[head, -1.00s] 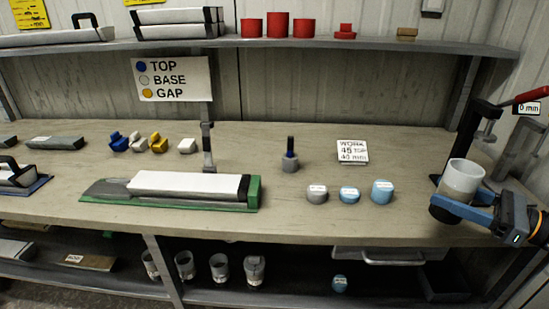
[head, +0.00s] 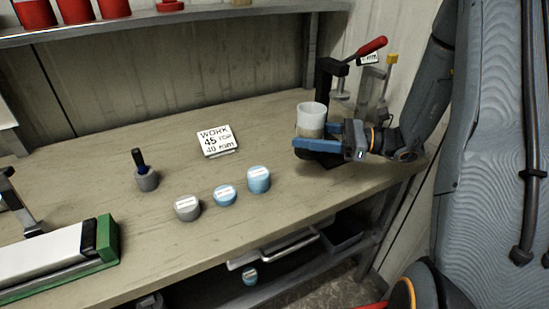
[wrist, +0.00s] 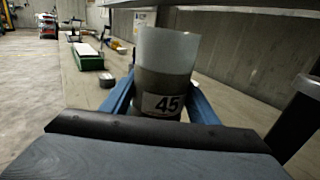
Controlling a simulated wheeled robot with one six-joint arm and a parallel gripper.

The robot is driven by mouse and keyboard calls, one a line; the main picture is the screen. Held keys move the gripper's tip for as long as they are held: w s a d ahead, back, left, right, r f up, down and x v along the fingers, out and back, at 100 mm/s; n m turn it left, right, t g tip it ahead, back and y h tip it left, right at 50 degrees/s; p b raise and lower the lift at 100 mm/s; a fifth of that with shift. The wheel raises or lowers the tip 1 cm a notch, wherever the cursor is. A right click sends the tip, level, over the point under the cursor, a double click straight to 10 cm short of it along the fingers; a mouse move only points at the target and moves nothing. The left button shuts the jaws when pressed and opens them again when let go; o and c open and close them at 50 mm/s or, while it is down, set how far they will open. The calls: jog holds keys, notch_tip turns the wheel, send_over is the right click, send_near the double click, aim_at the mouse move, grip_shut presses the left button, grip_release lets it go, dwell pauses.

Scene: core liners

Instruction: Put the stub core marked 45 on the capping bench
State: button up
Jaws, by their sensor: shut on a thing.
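The stub core marked 45 (head: 311,119) is a short cylinder, pale and translucent above and grey-brown below. Its white label with 45 faces the wrist camera (wrist: 165,85). My gripper (head: 312,146) is shut on the core low down, with a blue finger on each side, and the core is roughly upright. They are at the right end of the wooden bench (head: 110,165), in front of a black clamp stand with a red handle (head: 371,46). A dark base shows under the fingers. I cannot tell whether the core's bottom touches it.
A work card reading 45 TOP 40 mm (head: 217,141) lies on the bench. A grey cap (head: 187,208) and two blue caps (head: 224,195) stand near the front edge. A dark-handled tool (head: 147,178) stands to their left. A green-ended tray (head: 107,245) is farther left.

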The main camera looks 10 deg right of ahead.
jog(key=shift+d+f+p, duration=0.2)
jog(key=shift+f+p, duration=0.6)
jog(key=shift+f, duration=3.95)
jog(key=shift+f, duration=0.15)
jog(key=o, duration=1)
jog(key=shift+c, duration=0.2)
jog(key=shift+r, duration=0.2)
jog(key=b+v, duration=0.2)
jog(key=v, duration=0.5)
jog(key=shift+s+d+f, duration=0.1)
jog(key=shift+s+d, duration=0.05)
jog(key=shift+d, duration=0.1)
